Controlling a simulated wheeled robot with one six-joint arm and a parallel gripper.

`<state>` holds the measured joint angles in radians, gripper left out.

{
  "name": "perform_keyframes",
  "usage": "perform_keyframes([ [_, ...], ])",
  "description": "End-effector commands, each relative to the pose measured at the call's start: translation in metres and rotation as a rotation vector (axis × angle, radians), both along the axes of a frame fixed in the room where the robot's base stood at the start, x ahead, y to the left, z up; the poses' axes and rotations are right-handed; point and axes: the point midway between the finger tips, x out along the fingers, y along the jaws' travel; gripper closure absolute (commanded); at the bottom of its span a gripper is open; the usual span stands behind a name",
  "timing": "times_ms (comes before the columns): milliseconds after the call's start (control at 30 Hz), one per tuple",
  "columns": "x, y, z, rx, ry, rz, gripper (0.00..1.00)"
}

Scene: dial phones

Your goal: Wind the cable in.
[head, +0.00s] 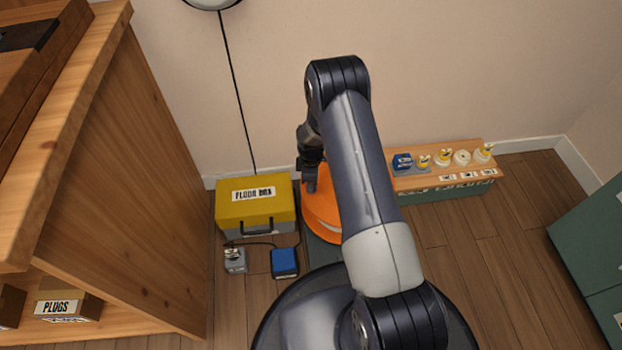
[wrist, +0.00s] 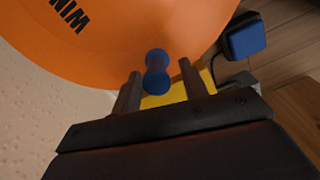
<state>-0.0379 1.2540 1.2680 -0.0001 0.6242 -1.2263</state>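An orange reel (head: 318,217) stands on the floor by the wall, partly hidden behind my arm. In the wrist view its orange face (wrist: 130,35) fills the top and bears dark lettering, partly cut off. A blue spool-shaped knob (wrist: 157,76) stands out from that face. My gripper (wrist: 160,72) is open, with one finger on each side of the knob and gaps showing between. In the head view my gripper (head: 311,185) is at the reel's upper left. A dark cable (head: 262,244) runs on the floor near a blue block (head: 285,262).
A yellow box (head: 230,211) labelled FLOOR BOX stands left of the reel, with a small grey unit (head: 235,259) in front. A low wooden bench (head: 440,182) with several small items is at the right. A tall wooden shelf (head: 130,200) blocks the left.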

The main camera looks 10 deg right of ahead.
Motion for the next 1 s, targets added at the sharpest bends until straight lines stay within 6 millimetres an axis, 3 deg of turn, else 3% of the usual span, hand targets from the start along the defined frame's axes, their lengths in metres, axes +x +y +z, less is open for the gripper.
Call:
perform_keyframes([
  [267, 0.001, 0.0, 0.004, 0.0, -0.004, -0.002, 0.58],
  [367, 0.002, 0.0, 0.016, 0.0, -0.005, -0.002, 0.58],
  [700, 0.002, 0.0, 0.083, 0.0, -0.005, -0.001, 0.58],
  [1000, 0.001, 0.0, 0.108, 0.0, -0.002, 0.0, 0.58],
])
